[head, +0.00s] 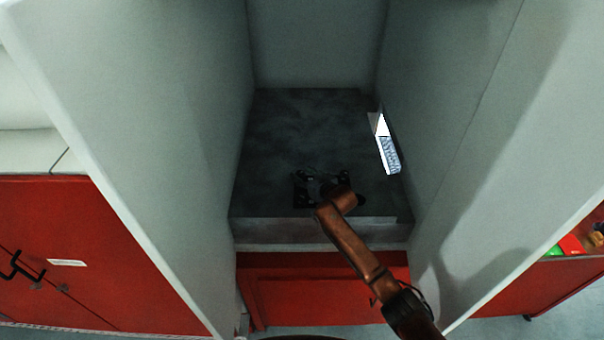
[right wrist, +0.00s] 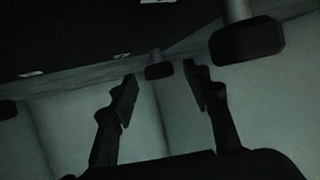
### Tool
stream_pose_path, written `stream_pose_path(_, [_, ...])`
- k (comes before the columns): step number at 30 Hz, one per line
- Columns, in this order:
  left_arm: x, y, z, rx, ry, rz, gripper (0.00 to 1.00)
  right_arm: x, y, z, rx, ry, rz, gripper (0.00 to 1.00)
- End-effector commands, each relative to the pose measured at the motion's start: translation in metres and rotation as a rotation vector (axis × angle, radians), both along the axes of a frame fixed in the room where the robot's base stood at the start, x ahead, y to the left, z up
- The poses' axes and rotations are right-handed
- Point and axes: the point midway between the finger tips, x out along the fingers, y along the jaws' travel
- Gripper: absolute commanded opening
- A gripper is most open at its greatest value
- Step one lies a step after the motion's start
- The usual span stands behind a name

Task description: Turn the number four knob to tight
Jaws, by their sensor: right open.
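My right gripper (head: 325,178) is over the dark counter inside the recess in the head view. In the right wrist view its two fingers (right wrist: 160,77) are spread apart with nothing held. A small dark knob (right wrist: 155,71) on a pale stem appears between the fingertips, farther off. A larger-looking dark knob (right wrist: 247,41) is right of the fingers, and part of another dark knob (right wrist: 7,109) shows at the left edge. I cannot read any numbers, so I cannot tell which knob is number four. No knob can be made out in the head view. My left gripper is out of view.
Pale walls (head: 185,110) close in the recess on both sides. Red cabinet fronts (head: 90,255) are below and left. Small white labels (right wrist: 32,73) show on a dark surface.

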Motion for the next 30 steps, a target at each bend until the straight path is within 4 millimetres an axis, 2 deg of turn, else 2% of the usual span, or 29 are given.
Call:
stream_pose_path(5, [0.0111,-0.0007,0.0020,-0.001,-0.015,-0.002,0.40,0.0056,0.0047,-0.0023,0.000,-0.001,0.001,0.44])
stream_pose_path(13, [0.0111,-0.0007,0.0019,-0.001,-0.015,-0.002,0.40,0.0059,0.0054,-0.0027,0.000,-0.001,0.003,0.43])
stream_pose_path(30, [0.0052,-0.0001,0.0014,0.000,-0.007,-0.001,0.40,0.0058,0.0054,-0.0026,-0.001,-0.001,0.003,0.04])
